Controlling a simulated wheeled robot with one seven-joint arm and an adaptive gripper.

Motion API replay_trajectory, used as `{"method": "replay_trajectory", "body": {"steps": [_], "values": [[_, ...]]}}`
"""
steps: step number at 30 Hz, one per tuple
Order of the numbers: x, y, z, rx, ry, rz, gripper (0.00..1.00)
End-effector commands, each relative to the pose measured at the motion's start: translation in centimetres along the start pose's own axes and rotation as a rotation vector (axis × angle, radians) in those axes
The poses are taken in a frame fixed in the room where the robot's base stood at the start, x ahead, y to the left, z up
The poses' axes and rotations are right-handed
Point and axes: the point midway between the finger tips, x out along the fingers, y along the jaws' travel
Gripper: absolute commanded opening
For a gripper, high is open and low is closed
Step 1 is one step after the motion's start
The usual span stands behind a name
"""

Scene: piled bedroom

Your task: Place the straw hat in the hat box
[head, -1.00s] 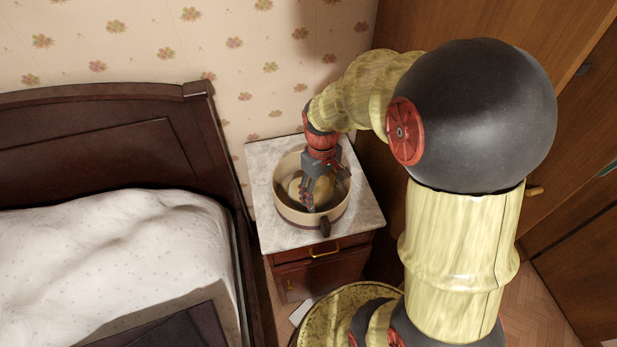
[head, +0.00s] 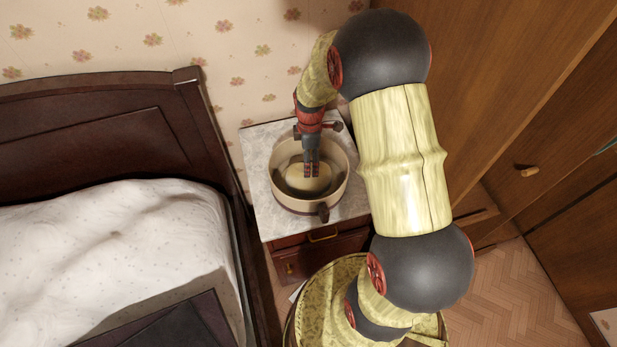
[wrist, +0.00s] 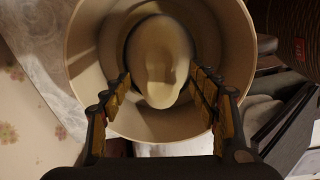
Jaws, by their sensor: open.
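The round cream hat box (head: 287,203) stands open on the marble-topped nightstand, with a dark tab on its front. The straw hat's pale tan crown (head: 303,187) shows inside the box, ringed by a dark band or shadow; how its brim lies is hard to make out. The crown also shows in the wrist view (wrist: 158,55), inside the box's round wall (wrist: 84,45). My gripper (head: 312,174) points down over the box. In the wrist view its fingers (wrist: 160,80) are apart, one on each side of the crown. I cannot tell whether they touch it.
The nightstand's marble top (head: 262,215) has bare room around the box. The bed (head: 120,230) with its dark headboard is at the left. A wooden wardrobe (head: 490,90) stands at the right. A patterned round item (head: 318,310) lies low in front of the nightstand.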

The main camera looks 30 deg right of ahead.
Motion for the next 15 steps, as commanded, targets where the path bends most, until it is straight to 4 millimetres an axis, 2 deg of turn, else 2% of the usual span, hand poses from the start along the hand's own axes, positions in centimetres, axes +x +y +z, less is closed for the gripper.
{"method": "replay_trajectory", "body": {"steps": [9, 15], "values": [[4.2, 0.0, -0.4, 0.001, 0.000, -0.003, 0.60], [4.8, 0.1, -0.4, 0.001, 0.000, 0.000, 0.60]]}}
